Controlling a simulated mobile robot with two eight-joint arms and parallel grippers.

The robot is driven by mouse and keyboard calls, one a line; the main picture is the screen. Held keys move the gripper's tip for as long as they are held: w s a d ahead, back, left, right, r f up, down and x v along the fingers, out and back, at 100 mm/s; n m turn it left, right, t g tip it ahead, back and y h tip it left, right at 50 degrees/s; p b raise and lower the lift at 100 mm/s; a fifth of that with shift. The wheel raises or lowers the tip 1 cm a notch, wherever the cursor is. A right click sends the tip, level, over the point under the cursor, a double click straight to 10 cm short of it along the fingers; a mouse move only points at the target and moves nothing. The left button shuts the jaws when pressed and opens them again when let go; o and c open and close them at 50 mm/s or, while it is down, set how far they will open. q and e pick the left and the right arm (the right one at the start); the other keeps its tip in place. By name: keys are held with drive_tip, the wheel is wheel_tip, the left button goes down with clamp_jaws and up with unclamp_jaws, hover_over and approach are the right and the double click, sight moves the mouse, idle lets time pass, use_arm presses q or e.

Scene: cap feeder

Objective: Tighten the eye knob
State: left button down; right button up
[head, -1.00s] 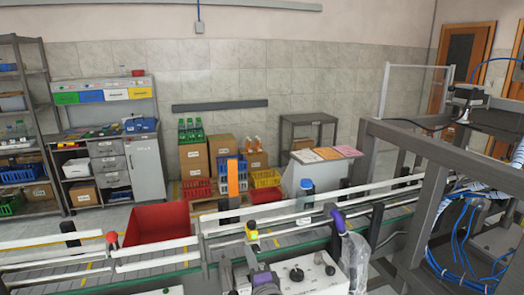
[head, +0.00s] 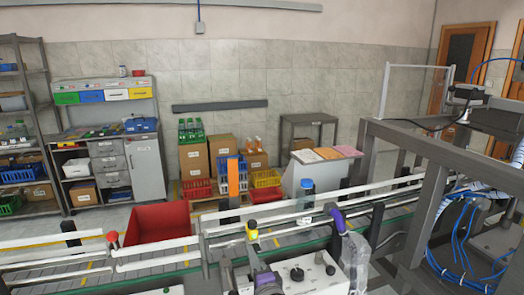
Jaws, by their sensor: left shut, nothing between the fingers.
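My left gripper (head: 267,281) is a dark shape at the bottom centre, shut and empty, beside the left end of a light control box (head: 318,277). It is partly cut off by the frame's lower edge. A black knob (head: 297,274) stands on top of the box, to the right of the gripper and apart from it. A small yellow part with a dark top (head: 252,234) is on the near conveyor rail, above the gripper in the picture. A red knob (head: 112,238) is on the rail further left. I cannot tell which knob is the eye knob. My right gripper is not visible.
A conveyor (head: 180,258) with pale guide rails crosses the front, carrying a blue-capped bottle (head: 306,194). A red bin (head: 159,223) stands behind the rail. A purple part (head: 338,220) is above a clear bag (head: 355,259). A grey machine frame (head: 430,180) fills the right.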

use_arm(q)
drive_tip(key=shift+d+f, duration=0.1)
drive_tip(key=shift+d, duration=0.1)
idle(0.3)
drive_tip(key=shift+f, duration=0.8)
drive_tip(key=shift+d, duration=0.1)
drive_tip(key=shift+a+f, duration=0.2)
drive_tip(key=shift+a, duration=0.05)
drive_tip(key=v, duration=0.6)
idle(0.4)
drive_tip(key=shift+a, duration=0.15)
